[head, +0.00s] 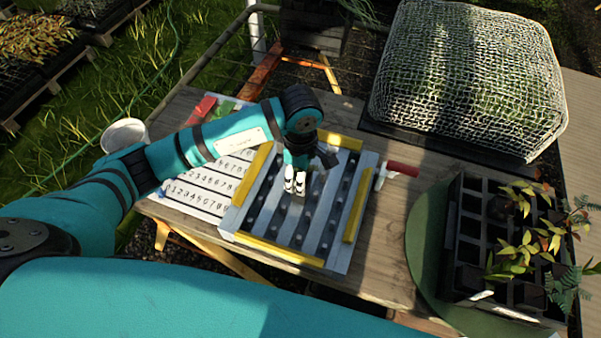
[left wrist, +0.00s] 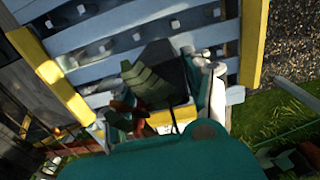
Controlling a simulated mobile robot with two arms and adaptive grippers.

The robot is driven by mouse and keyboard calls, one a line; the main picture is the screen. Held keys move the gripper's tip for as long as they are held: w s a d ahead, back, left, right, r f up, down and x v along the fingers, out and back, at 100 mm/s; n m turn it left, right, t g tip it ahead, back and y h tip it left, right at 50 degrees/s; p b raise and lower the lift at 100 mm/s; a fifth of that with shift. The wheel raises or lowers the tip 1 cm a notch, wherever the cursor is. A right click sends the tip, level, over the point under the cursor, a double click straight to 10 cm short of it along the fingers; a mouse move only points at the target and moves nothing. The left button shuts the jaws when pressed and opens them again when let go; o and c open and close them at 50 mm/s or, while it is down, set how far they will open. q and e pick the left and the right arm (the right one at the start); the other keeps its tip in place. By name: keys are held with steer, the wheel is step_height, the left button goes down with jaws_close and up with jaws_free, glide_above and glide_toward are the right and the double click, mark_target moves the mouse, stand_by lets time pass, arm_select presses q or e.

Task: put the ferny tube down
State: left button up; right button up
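My left gripper (head: 305,172) is low over the slatted rack with yellow edge rails (head: 279,248). In the left wrist view, the ferny tube (left wrist: 173,70) shows as a dark body with serrated green leaves in front of it. It sits against pale finger parts of my left gripper, which looks shut on it. The tube's lower end is hidden, so I cannot tell whether it touches the rack. In the head view the gripper mostly hides the tube. My right gripper is not in view.
A black cell tray (head: 455,235) with several leafy seedlings stands on a round green mat (head: 425,240) at the right. A netted cover (head: 470,75) is at the back. Numbered cards (head: 195,190) lie left of the rack. A red-handled tool (head: 403,169) lies at its right.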

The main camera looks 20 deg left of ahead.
arm_select(q)
steer(key=shift+o, duration=1.3)
steer(key=shift+r, duration=0.15)
steer(key=shift+w+r, duration=0.1)
steer(key=shift+r, duration=0.2)
step_height(320, 180, up, 11)
steer(key=b, duration=0.3)
steer(key=shift+r, duration=0.2)
